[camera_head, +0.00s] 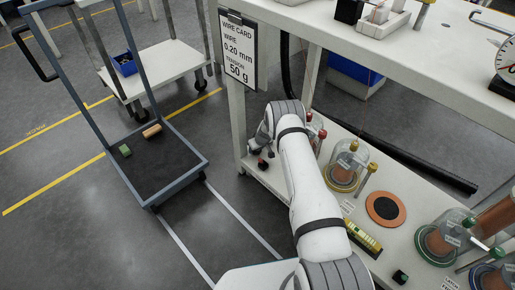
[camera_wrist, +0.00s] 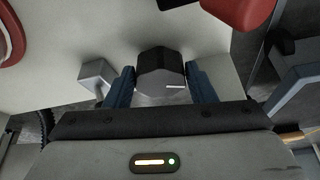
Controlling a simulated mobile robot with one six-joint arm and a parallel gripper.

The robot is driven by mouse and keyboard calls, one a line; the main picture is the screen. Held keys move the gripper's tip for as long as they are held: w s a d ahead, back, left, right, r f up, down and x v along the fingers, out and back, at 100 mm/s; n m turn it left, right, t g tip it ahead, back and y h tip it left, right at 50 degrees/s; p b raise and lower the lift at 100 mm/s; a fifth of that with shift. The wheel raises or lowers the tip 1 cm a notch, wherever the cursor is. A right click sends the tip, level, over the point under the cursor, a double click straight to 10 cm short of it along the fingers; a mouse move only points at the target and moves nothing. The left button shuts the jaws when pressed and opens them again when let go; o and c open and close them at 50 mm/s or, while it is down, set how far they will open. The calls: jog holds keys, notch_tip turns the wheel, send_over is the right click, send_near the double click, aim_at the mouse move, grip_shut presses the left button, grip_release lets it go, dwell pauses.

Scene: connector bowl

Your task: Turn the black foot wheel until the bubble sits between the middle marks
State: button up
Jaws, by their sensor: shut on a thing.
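In the wrist view the black foot wheel (camera_wrist: 158,66) is a dark faceted knob with a short white mark on its face. My gripper (camera_wrist: 162,88) has its two blue fingers on either side of the wheel, shut on it. In the head view a yellow-green vial in a dark holder (camera_head: 364,239) lies on the bench beside my arm. The bubble's place between the marks is too small to tell. My arm hides much of the bench edge, and the wheel in my gripper cannot be made out clearly there.
A small grey block (camera_wrist: 97,73) is close left of the fingers in the wrist view. A red part (camera_wrist: 240,12) is at the upper right. Glass domes (camera_head: 348,164) and an orange disc with a black centre (camera_head: 385,208) stand on the bench. A cart (camera_head: 205,160) is at the left.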

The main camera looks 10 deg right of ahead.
jog(key=shift+a+m+h+b, duration=0.1)
jog(key=shift+m+h+b, duration=0.35)
jog(key=shift+m, duration=1.05)
jog(key=shift+h, duration=0.25)
jog(key=o, duration=0.9)
jog(key=shift+o, duration=0.4)
jog(key=shift+a, duration=0.1)
jog(key=shift+n, duration=0.4)
